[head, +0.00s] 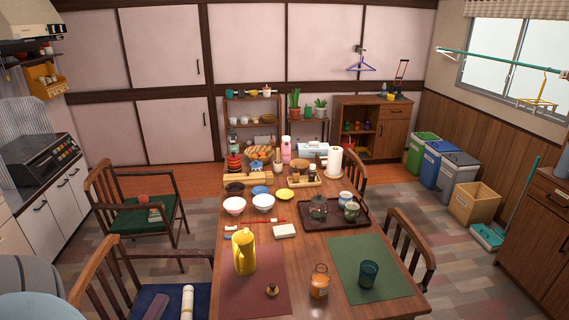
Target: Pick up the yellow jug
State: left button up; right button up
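The yellow jug (244,256) stands upright on the wooden dining table, on the dark red placemat (270,292) near the table's left edge. Neither my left gripper nor my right gripper is visible in the head view.
A small brown item (272,290) and an orange-brown jar (319,281) stand close right of the jug. Behind are chopsticks (266,220), bowls (263,202) and a tray (352,207) with a teapot. A dark cup (368,273) stands on the green placemat (345,280). Chairs (100,275) flank the table.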

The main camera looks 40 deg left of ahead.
aim_at(243, 256)
jog(key=u, duration=1.6)
